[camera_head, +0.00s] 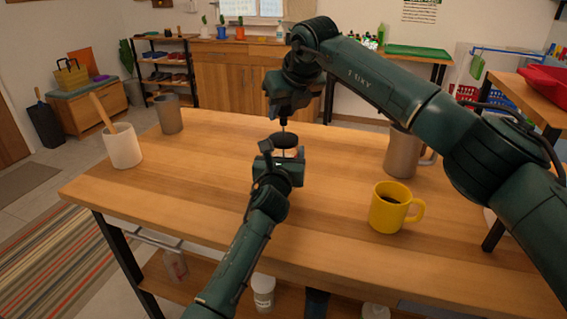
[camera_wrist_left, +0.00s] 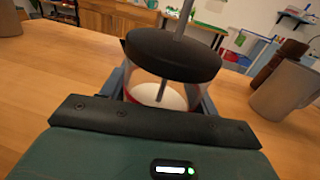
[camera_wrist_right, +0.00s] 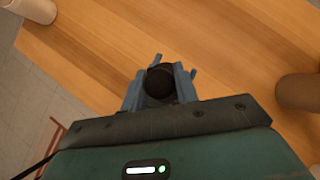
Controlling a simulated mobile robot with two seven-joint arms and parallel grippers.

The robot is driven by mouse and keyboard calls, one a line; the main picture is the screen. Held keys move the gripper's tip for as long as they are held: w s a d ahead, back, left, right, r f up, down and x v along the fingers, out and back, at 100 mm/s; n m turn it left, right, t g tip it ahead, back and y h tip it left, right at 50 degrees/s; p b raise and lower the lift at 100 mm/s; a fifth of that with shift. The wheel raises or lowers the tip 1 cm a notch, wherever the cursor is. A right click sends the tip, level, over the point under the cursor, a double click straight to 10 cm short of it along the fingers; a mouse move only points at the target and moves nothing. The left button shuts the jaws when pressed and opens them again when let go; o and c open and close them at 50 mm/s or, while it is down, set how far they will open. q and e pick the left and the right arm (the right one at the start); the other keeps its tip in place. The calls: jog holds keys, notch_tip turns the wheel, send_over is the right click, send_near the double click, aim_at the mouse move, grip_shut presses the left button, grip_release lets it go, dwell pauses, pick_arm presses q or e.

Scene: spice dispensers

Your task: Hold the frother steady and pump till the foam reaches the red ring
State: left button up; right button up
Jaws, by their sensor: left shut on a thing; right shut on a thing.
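The frother is a clear jar with a black lid (camera_head: 284,140) and a thin plunger rod, standing upright on the table. In the left wrist view, white liquid or foam (camera_wrist_left: 168,95) shows inside, under the lid (camera_wrist_left: 172,55). Some red of the ring (camera_wrist_left: 134,98) shows beside the white; their exact levels are unclear. My left gripper (camera_head: 282,160) is shut around the jar, its fingers on both sides of the glass. My right gripper (camera_head: 283,113) is above, shut on the plunger's round black knob (camera_wrist_right: 160,82). The rod rises well out of the lid.
A yellow mug (camera_head: 389,210) of dark drink stands right of my left arm. A metal pitcher (camera_head: 402,155) stands behind it. A white crock (camera_head: 123,148) with a wooden handle and a grey cup (camera_head: 169,114) stand at the left. The table (camera_head: 210,165) between is clear.

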jog(key=shift+f, duration=1.35)
jog(key=shift+d, duration=0.1)
jog(key=shift+r, duration=3.25)
jog(key=shift+f, duration=0.1)
jog(key=shift+f, duration=3.2)
jog(key=o, duration=1)
jog(key=shift+r, duration=0.1)
jog(key=shift+r, duration=0.1)
